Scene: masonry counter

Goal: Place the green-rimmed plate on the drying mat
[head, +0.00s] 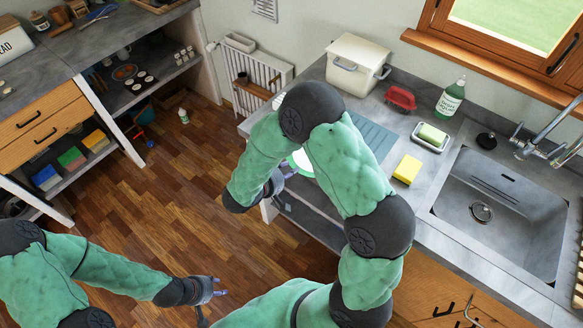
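The green-rimmed plate (302,163) shows only in part near the counter's front edge, mostly hidden behind my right arm. The blue-grey ridged drying mat (377,136) lies on the counter, its left part covered by the same arm. My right gripper (287,174) is at the plate's left side, by its rim. Whether its fingers are closed on the rim or only beside it cannot be told. My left gripper (222,287) is low at the left, over the floor area, with its fingertips apart and nothing seen between them.
A yellow sponge (407,169), a soap dish (430,137), a green bottle (451,98) and the sink (500,207) are right of the mat. A red item (400,98) and a cream bin (357,65) stand behind it. Something white (278,101) shows behind my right arm.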

